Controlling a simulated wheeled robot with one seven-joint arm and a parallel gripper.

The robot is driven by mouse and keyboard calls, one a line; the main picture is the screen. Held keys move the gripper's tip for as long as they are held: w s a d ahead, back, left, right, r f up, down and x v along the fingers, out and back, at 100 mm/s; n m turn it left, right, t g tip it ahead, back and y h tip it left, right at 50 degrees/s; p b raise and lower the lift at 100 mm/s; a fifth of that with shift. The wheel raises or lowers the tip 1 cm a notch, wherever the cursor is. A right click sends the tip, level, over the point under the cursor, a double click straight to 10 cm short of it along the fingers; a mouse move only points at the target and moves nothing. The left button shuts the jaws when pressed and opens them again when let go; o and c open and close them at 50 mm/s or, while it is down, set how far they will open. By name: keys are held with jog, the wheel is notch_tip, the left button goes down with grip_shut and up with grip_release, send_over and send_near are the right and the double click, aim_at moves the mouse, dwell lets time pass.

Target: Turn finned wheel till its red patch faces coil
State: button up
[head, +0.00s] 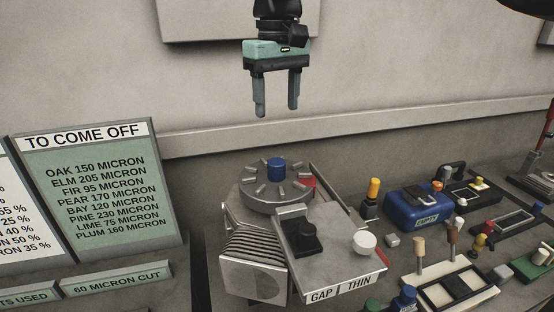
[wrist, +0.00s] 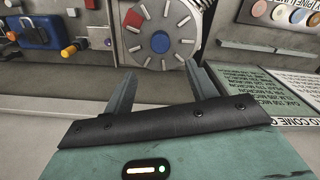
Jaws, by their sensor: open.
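The finned wheel (head: 275,193) is a grey disc with radial ribs and a blue hub (head: 276,165), on top of a grey metal machine. A red patch (head: 310,182) shows at the wheel's right edge in the head view. In the wrist view the wheel (wrist: 160,20) is at the top, with the red patch (wrist: 132,18) at its upper left. A ribbed grey block (head: 255,265), which may be the coil, is at the machine's front left. My gripper (head: 277,106) is open and empty, pointing down above the wheel, apart from it. It also shows in the wrist view (wrist: 160,72).
A plate with black and white knobs (head: 364,242) and a "GAP THIN" label is at the machine's front right. A blue box (head: 417,208) and small coloured parts crowd the bench at right. A green sign (head: 95,190) stands at left. The air around my gripper is clear.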

aim_at(276, 161)
notch_tip(276, 161, down, 14)
jog(key=p, duration=0.3)
jog(key=shift+f, duration=0.25)
grip_shut()
jog(key=m, duration=0.6)
jog(key=shift+r+m, duration=0.1)
jog(key=shift+m, duration=0.2)
jog(key=m+p, duration=0.1)
jog(key=m, duration=0.4)
jog(key=shift+a+m, duration=0.1)
jog(key=shift+m, duration=0.2)
jog(key=shift+w, duration=0.1)
dwell(0.3)
grip_release()
